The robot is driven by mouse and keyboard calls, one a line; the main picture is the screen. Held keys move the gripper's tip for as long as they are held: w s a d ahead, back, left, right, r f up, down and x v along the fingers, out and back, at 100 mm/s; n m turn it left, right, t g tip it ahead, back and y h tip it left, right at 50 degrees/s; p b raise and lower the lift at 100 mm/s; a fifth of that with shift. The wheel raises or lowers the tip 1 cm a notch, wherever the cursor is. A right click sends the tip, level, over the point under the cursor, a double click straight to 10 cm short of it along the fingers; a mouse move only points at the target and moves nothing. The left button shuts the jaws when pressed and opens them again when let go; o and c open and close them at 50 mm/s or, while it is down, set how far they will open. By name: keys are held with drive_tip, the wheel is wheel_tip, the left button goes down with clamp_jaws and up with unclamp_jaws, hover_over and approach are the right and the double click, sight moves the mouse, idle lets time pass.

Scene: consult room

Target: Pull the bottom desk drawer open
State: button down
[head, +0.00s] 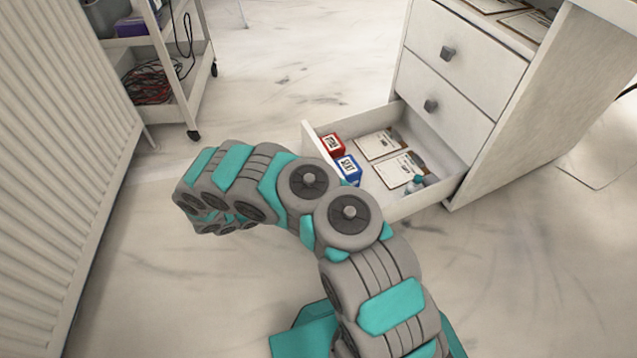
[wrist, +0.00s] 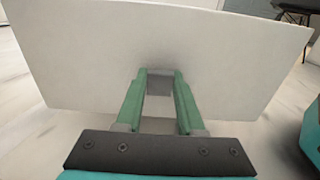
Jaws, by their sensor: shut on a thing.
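The bottom desk drawer (head: 441,200) stands well out from the white desk pedestal (head: 486,147) in the head view. Inside it lie a red box (head: 332,145), a blue box (head: 348,169), two clipboards (head: 379,144) and a small bottle. In the wrist view the drawer's white front panel (wrist: 80,60) fills most of the picture. My gripper (wrist: 160,80) is shut on the grey square drawer knob (wrist: 160,84), one green finger on each side of it. In the head view my arm hides the gripper, the knob and part of the drawer front.
The two upper drawers (head: 465,58) are shut, each with a grey knob. A white ribbed radiator (head: 60,170) stands at the left. A wheeled trolley (head: 165,75) with cables stands at the back left. Pale floor (head: 300,60) lies clear behind the open drawer.

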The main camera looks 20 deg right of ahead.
drive_tip(key=c, duration=0.9)
unclamp_jaws()
drive_tip(key=a, duration=0.7)
drive_tip(key=shift+s+a+p, duration=0.4)
